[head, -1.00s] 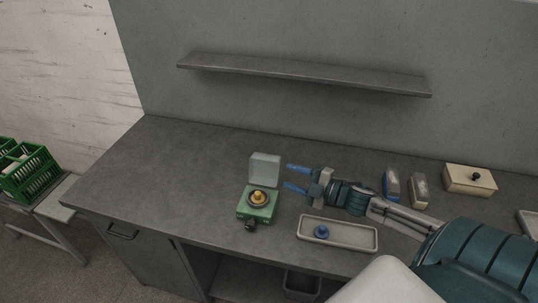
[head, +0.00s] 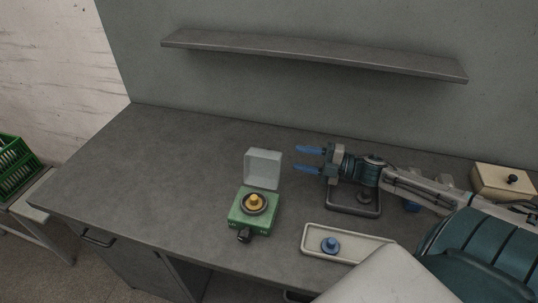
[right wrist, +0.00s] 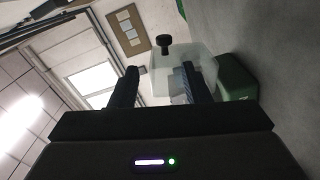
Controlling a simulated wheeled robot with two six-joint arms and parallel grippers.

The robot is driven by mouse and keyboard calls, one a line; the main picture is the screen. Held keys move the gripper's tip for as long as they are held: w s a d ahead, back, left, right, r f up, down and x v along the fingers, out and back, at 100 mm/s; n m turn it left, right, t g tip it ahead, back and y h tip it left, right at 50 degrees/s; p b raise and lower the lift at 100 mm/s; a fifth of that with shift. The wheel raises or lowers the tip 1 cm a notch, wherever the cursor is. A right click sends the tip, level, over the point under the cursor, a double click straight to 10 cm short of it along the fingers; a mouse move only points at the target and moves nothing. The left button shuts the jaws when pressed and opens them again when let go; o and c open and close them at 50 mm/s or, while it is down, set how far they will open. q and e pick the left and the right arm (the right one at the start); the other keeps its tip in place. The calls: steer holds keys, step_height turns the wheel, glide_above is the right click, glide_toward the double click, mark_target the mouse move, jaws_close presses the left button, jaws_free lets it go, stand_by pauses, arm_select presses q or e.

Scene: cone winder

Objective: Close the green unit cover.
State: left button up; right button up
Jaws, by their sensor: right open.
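The green unit (head: 253,214) stands on the grey worktop, with a yellow knob on a dark ring on its top and a dark knob at its front. Its cover (head: 263,169), a pale translucent box shape, stands upright at the back edge, open. My right gripper (head: 308,159) is open and empty, to the right of the cover and apart from it, fingers pointing left. In the right wrist view the cover (right wrist: 178,72) shows beyond and partly behind the right finger, with the green unit body (right wrist: 235,78) beside it. My left gripper is not in view.
A pale tray (head: 370,247) with a blue knobbed piece (head: 329,245) lies front right of the unit. A dark tray (head: 346,208) sits below my right wrist. A cream box (head: 502,184) stands far right. A shelf (head: 310,55) is on the wall. The left worktop is clear.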

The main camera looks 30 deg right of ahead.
mark_target(268, 152)
steer(key=x, duration=0.3)
steer(key=p+x, duration=0.1)
steer(key=x, duration=0.5)
steer(key=shift+w+d+f, duration=0.1)
steer(key=shift+w+f, duration=0.2)
steer(key=shift+w, duration=0.05)
steer(key=shift+p+x, duration=0.4)
steer(key=shift+x, duration=0.4)
steer(key=shift+f, duration=0.15)
jaws_close()
